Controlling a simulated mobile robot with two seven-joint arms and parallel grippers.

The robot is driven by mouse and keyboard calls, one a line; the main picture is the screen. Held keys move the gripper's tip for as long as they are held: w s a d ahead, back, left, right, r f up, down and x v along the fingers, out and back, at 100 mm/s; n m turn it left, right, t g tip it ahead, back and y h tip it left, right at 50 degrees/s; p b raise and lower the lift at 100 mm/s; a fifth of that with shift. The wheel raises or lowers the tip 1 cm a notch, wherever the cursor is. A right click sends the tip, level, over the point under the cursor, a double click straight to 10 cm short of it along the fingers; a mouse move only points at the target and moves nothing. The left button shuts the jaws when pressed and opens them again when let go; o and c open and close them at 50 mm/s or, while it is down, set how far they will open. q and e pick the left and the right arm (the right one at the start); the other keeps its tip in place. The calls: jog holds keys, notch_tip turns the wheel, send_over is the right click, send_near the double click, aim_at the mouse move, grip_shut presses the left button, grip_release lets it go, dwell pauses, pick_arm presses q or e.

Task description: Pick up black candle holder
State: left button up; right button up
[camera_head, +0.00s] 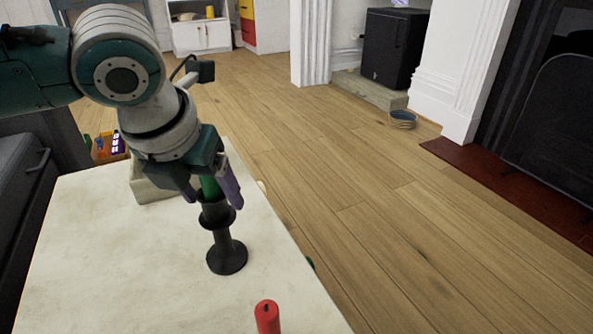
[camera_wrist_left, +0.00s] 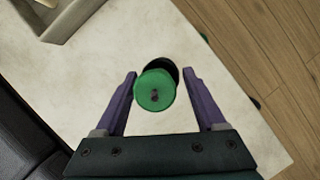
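The black candle holder (camera_head: 226,254) stands upright on the pale table (camera_head: 95,255) in the head view, with a round foot and a wide collar near its top. A green candle (camera_head: 210,187) is set in its top. In the left wrist view, the green candle (camera_wrist_left: 154,90) shows from above and hides most of the holder, whose dark edge (camera_wrist_left: 174,70) shows behind it. My left gripper (camera_head: 212,196) is over the holder, with its purple fingers (camera_wrist_left: 158,88) apart on either side of the candle. I see gaps on both sides. My right gripper is not in view.
A red candle (camera_head: 267,318) stands near the table's front edge. A pale box-like tray (camera_head: 152,188) is behind the holder, partly hidden by my arm. The wooden floor (camera_head: 370,215) right of the table is mostly clear. A dark sofa-like seat (camera_head: 22,190) is at left.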

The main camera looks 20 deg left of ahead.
pick_arm(q)
grip_shut()
dwell(0.3)
dwell(0.4)
